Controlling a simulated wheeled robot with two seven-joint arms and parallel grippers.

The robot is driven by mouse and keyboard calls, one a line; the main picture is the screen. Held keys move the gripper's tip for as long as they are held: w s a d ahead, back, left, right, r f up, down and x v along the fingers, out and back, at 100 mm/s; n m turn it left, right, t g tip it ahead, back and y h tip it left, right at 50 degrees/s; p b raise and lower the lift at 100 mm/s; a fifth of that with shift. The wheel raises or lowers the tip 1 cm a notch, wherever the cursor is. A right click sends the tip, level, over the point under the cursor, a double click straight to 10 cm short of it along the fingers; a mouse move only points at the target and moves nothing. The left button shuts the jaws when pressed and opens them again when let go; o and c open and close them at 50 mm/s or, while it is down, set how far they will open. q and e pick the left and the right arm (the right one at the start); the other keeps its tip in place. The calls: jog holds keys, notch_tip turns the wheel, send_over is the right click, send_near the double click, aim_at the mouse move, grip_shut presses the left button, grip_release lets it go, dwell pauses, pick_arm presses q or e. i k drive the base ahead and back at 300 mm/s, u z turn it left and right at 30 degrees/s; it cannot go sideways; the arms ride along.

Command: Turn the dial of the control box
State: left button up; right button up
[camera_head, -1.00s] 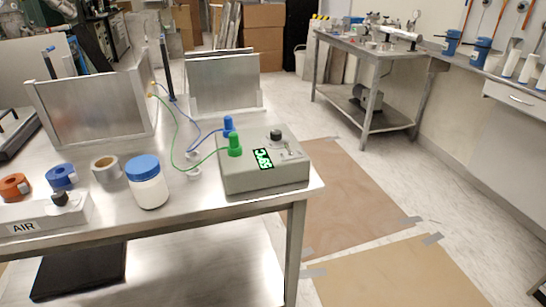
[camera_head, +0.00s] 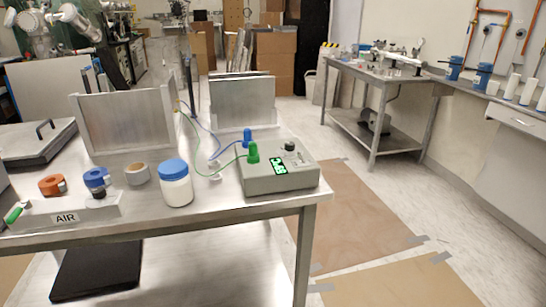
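The control box (camera_head: 280,180) is a grey box with a sloped top, near the right end of the metal table. Its black dial (camera_head: 289,146) stands on the top towards the back. A green lit display (camera_head: 279,168) is on the top face in front of the dial. A green plug (camera_head: 253,152) and a blue plug (camera_head: 247,136) stand at its left side, with a green and a blue cable running back left. Neither of my grippers shows in the head view.
The metal table (camera_head: 230,205) also holds a white jar with a blue lid (camera_head: 176,183), a tape roll (camera_head: 137,174), an AIR block (camera_head: 66,217) and upright metal plates (camera_head: 125,120). Open floor with brown sheets (camera_head: 365,215) lies right of the table. A second bench (camera_head: 375,80) stands behind.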

aim_at(289, 146)
jog(key=i, duration=0.3)
jog(key=k, duration=0.5)
jog(key=z, duration=1.45)
jog(key=i, duration=1.1)
jog(key=u, duration=0.9)
